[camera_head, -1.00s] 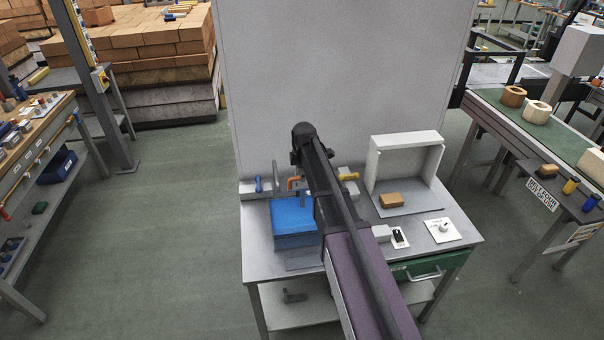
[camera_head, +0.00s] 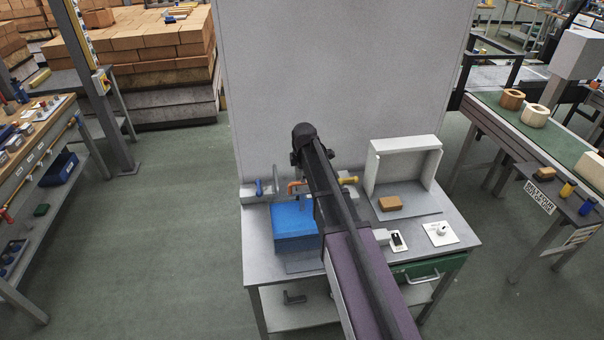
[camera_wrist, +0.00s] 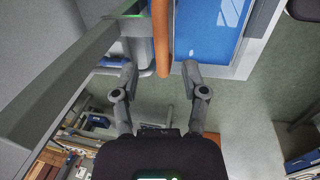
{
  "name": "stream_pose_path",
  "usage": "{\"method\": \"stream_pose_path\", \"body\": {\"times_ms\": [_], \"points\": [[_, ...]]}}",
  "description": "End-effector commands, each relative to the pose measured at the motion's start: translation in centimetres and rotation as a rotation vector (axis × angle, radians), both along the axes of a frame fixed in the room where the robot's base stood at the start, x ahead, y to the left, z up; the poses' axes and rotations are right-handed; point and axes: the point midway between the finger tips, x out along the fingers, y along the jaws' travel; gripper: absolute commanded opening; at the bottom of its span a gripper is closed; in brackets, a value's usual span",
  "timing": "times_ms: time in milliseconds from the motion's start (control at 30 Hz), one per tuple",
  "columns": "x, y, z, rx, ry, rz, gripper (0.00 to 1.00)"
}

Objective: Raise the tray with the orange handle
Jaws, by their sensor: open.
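The orange handle (camera_head: 297,186) shows in the head view at the back of the blue tray block (camera_head: 293,222), on the left part of the grey workbench, just left of my arm. In the wrist view the handle (camera_wrist: 161,38) is a vertical orange bar at the top middle, with the blue surface (camera_wrist: 206,30) to its right. My gripper (camera_wrist: 160,72) is open and empty. Its two fingertips lie on either side of the handle's lower end in the picture; I cannot tell the depth gap. My arm hides the gripper in the head view.
A white open-fronted frame (camera_head: 404,165) stands on the bench's right, with a tan brick (camera_head: 390,203) before it. A blue-handled fitting (camera_head: 259,188) is left of the handle and a yellow one (camera_head: 348,180) right. A grey panel (camera_head: 340,80) rises behind the bench.

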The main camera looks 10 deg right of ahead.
Motion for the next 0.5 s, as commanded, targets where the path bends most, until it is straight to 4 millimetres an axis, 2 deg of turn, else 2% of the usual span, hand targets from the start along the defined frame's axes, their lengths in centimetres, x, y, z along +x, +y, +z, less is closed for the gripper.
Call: {"method": "stream_pose_path", "body": {"times_ms": [33,500], "points": [[-0.1,0.0,0.9,0.000,0.000,0.000,0.57],[-0.9,0.0,4.8,0.000,0.000,0.000,0.57]]}}
